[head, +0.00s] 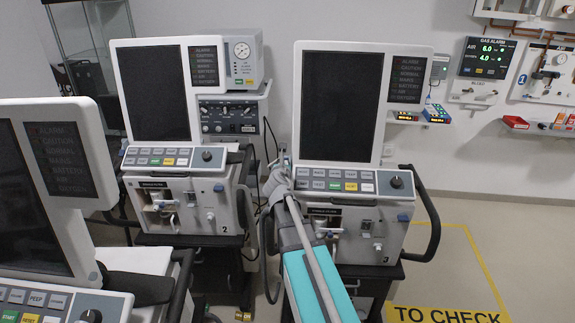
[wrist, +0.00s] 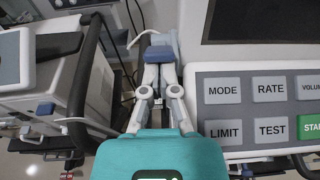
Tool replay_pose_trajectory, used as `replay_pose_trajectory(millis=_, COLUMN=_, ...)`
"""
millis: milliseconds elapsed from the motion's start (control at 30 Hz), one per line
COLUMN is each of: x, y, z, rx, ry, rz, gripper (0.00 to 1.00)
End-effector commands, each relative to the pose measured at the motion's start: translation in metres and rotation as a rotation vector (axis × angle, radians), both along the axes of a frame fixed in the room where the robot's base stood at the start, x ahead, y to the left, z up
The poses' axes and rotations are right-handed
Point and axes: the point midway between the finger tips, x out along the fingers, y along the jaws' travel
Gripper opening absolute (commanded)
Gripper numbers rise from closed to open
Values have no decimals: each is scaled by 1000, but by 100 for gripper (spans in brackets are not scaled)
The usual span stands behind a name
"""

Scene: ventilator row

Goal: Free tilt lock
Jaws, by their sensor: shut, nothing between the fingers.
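My gripper (wrist: 159,72) is shut and empty, with its two fingers together. In the head view my gripper (head: 278,178) is at the left edge of the button panel of ventilator 3 (head: 343,105), beside the lower left of its screen. In the wrist view a small blue-grey block (wrist: 161,51) is right at the fingertips. I cannot tell whether they touch it or whether it is the tilt lock. No part is clearly marked as a tilt lock. The button panel (wrist: 262,110) is to the right of the fingers.
Ventilator 2 (head: 158,90) stands to the left, with a narrow gap between the two machines. Another ventilator (head: 40,200) is at the near left. A dark side handle (wrist: 84,85) is left of my gripper. A yellow-marked floor area (head: 450,265) is clear at right.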

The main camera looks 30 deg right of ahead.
Motion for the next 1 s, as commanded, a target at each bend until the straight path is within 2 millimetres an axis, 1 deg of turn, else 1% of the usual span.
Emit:
replay_pose_trajectory(millis=33, x=2, y=-1, z=7, rx=0, ry=0, rz=0, gripper=0)
replay_pose_trajectory(millis=100, x=3, y=-2, z=10, rx=-1, ry=-1, rz=0, gripper=0)
replay_pose_trajectory(millis=567, x=5, y=-3, z=11, rx=-6, ry=-2, rz=4, gripper=0)
replay_pose_trajectory(millis=767, x=3, y=-1, z=6, rx=-6, ry=-1, rz=4, gripper=0)
replay_pose_trajectory(millis=1000, x=-4, y=4, z=-10, rx=-2, ry=1, rz=1, gripper=0)
